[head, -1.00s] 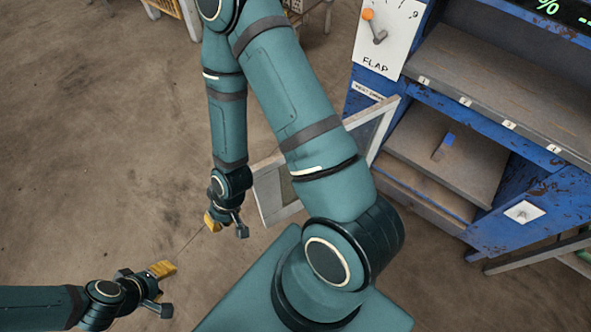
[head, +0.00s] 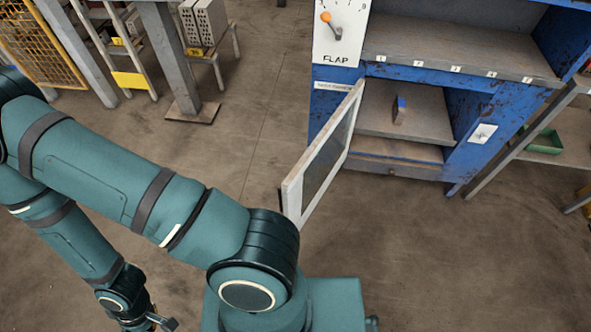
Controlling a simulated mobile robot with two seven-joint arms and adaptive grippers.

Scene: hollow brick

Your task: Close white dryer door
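The white dryer door (head: 292,199) is a white frame around a dark panel. It stands open, swung out toward me from the left side of the blue cabinet (head: 462,150). The shelf opening behind it is uncovered.
A small brick-like block (head: 399,110) with a blue side stands on the shelf (head: 425,124) inside the opening. A FLAP panel (head: 341,35) with an orange-knobbed lever is above the door. Racks and a grey post (head: 172,60) stand at upper left. Floor right of the door is clear.

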